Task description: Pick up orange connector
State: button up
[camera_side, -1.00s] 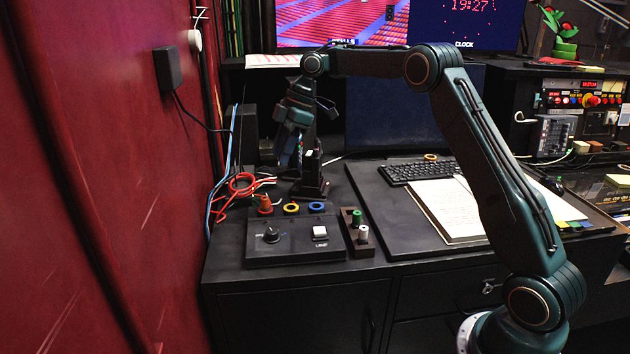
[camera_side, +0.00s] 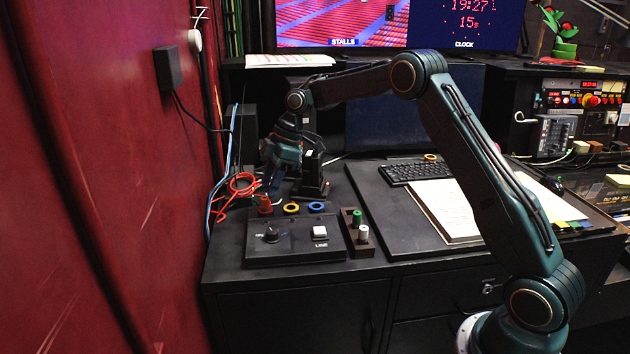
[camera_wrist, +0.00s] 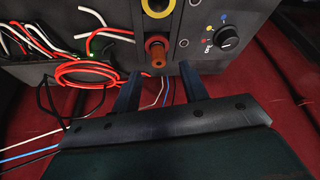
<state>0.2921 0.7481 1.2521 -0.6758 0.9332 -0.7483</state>
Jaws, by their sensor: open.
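The orange connector (camera_side: 265,205) stands upright at the back left corner of the black control box (camera_side: 296,243). In the wrist view the orange connector (camera_wrist: 157,52) is ahead of the fingertips, about midway between them, with its round end towards me. My gripper (camera_side: 272,186) is just above and behind the connector in the side view. In the wrist view my gripper (camera_wrist: 159,73) is open, with two dark fingers apart and nothing between them. I cannot tell the exact gap between fingertips and connector.
A yellow ring (camera_side: 291,208) and a blue ring (camera_side: 317,207) sit right of the connector. Red cable coils (camera_side: 241,184) and loose wires lie close on the left. A small rack (camera_side: 357,232) holds green and white connectors. The red wall (camera_side: 130,200) bounds the left.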

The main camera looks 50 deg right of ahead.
aim_at(265, 198)
jog(key=shift+x, duration=2.65)
jog(key=shift+d, duration=0.1)
grip_shut()
